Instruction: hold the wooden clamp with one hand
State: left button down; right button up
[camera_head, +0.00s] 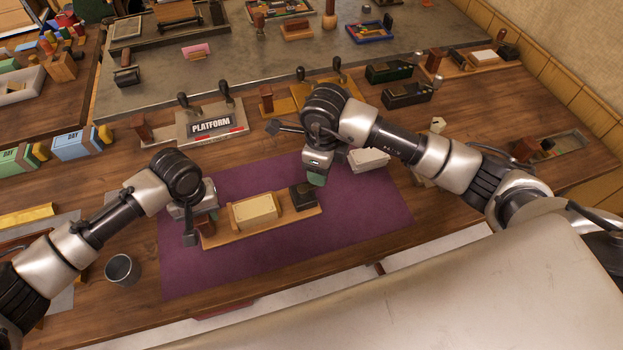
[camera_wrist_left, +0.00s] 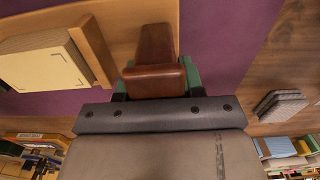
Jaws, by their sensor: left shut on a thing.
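The wooden clamp (camera_head: 207,226) is a reddish-brown block at the left end of a light wooden board (camera_head: 290,225) on the purple mat. In the left wrist view the clamp (camera_wrist_left: 156,62) sits between green finger pads. My left gripper (camera_head: 196,222) is shut on it, and its body partly hides the clamp in the head view. My right gripper (camera_head: 315,178) hangs over the mat behind the board's right end, away from the clamp. Its jaw gap does not show.
The board also bears a cream block of cards (camera_head: 255,210) and a black box (camera_head: 303,196). A white stack (camera_head: 369,159) lies near my right gripper. A metal cup (camera_head: 122,270) stands left of the purple mat (camera_head: 350,230). A PLATFORM sign fixture (camera_head: 211,125) stands behind. The front mat is clear.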

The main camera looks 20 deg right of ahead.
jog(key=shift+f, duration=1.45)
jog(key=shift+c, duration=0.3)
grip_shut()
